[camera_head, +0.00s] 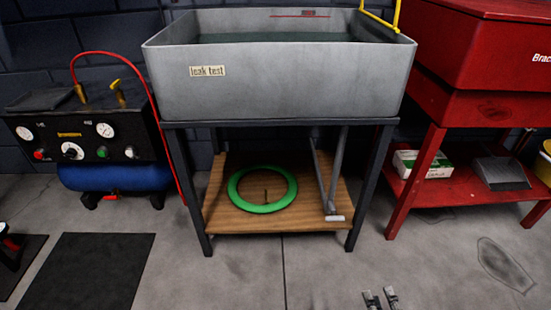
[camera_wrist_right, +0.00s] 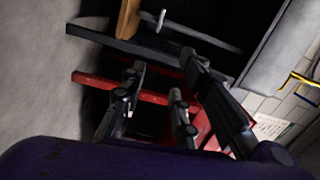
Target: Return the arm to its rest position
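My right gripper (camera_head: 381,297) shows at the bottom edge of the head view, right of centre, with only its two fingertips in the picture. The tips are apart with nothing between them. In the right wrist view the fingers of the right gripper (camera_wrist_right: 156,88) also stand apart and empty, with dark and red frame parts behind them. The rest of the right arm is outside the head view.
A grey leak test tank (camera_head: 280,85) stands on a dark frame over a wooden shelf (camera_head: 225,215) with a green ring (camera_head: 237,200). A blue compressor (camera_head: 115,177) is left, a red bench (camera_head: 460,190) right. The floor in front is mostly clear.

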